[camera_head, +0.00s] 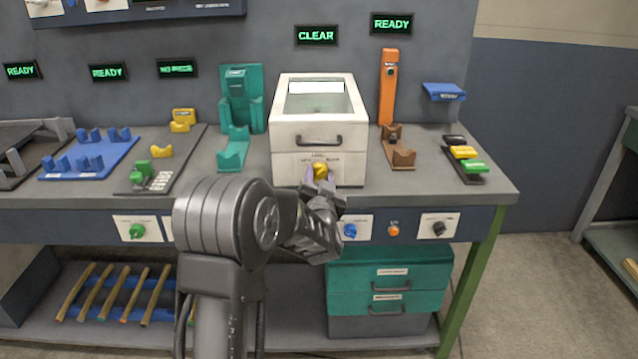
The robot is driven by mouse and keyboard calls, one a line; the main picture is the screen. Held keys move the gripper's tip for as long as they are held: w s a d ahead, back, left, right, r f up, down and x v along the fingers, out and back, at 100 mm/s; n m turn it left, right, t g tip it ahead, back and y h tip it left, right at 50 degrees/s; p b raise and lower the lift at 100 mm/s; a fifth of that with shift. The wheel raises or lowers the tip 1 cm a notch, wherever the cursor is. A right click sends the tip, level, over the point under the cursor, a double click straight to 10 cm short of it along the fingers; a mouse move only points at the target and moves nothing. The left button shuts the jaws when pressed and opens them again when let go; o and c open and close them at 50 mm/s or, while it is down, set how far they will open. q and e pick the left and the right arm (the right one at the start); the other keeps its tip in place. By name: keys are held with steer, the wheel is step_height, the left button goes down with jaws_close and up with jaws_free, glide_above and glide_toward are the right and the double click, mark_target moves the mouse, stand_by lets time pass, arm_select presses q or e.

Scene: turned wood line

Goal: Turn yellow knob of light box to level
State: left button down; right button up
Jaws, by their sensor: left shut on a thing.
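The light box (284,133) is a white box with a glazed lid and a dark handle, standing on the grey bench. Its yellow knob (320,170) is on the lower front panel, under a printed label too small to read fully. My left gripper (321,178) is at the front of the box, shut on the yellow knob. The gripper and wrist hide the lower part of the knob, so its exact angle is hard to tell. My left arm covers part of the bench front. My right gripper is not in view.
A teal stand (239,100) is left of the box, and an orange post (388,88) with brown cradles is right of it. Blue (350,231), orange (393,231) and green (137,231) controls sit on the bench front. Teal drawers (425,275) are below.

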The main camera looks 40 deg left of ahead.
arm_select(q)
steer(key=shift+f+n+b, duration=0.2)
steer(key=shift+n+b, duration=2.5)
steer(key=shift+b, duration=0.3)
steer(key=shift+r+n+b, duration=0.15)
steer(key=shift+n+b, duration=0.8)
steer(key=shift+n, duration=0.05)
steer(key=c, duration=0.9)
jaws_free()
steer(key=shift+s+d, duration=0.1)
steer(key=shift+d, duration=0.05)
steer(key=v, duration=0.7)
steer(key=shift+s+d, duration=0.15)
steer(key=shift+s, duration=0.05)
